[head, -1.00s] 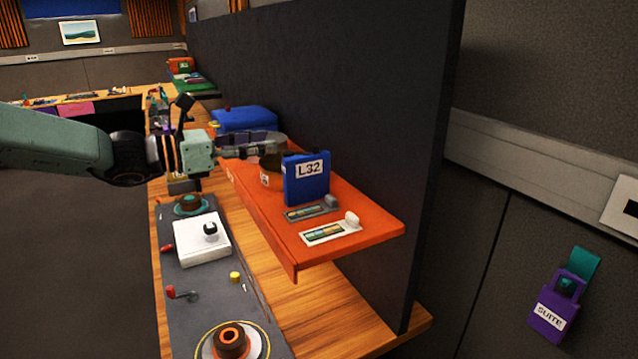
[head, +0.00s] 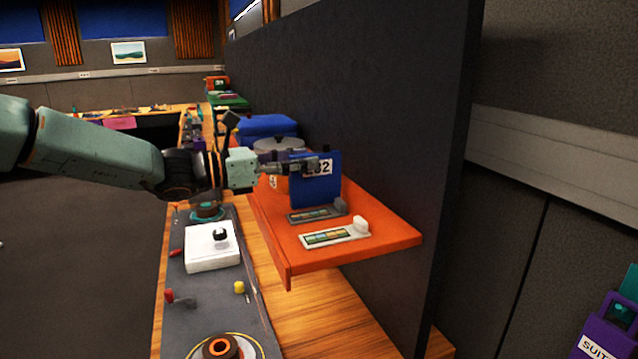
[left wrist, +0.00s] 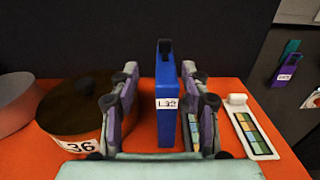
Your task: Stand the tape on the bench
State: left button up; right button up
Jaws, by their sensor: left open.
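The blue tape case (head: 316,190), labelled L32, stands upright on the orange shelf (head: 375,250) above the wooden bench (head: 325,320). In the left wrist view the tape (left wrist: 166,110) shows edge-on with a black tab on top. My left gripper (head: 305,166) is at the tape's upper part and covers some of its label in the head view. Its purple-padded fingers are open, one on each side of the tape, with visible gaps in the wrist view. My right gripper is not in view.
A dark round canister labelled 36 (left wrist: 75,115) stands close left of the fingers. Two flat cards with coloured strips, one grey (head: 312,214) and one white (head: 335,236), lie in front. A dark partition (head: 400,120) rises behind. The control panel (head: 215,300) lies along the bench.

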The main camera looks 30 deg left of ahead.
aim_at(340, 157)
pick_arm(q)
jog(key=shift+w+d, duration=0.2)
jog(key=shift+d, duration=0.3)
jog(key=shift+w+d+f, duration=0.1)
jog(key=shift+w+f, duration=0.05)
jog(key=shift+w, duration=0.1)
jog(key=x, duration=0.4)
jog(key=shift+d+f, duration=0.1)
jog(key=shift+d, duration=0.35)
jog(key=shift+s+a, duration=0.1)
jog(key=shift+a, duration=0.4)
jog(key=shift+c, duration=0.8)
jog(key=shift+d, duration=0.45)
jog(key=c, duration=0.6)
jog(key=shift+a, duration=0.25)
grip_shut()
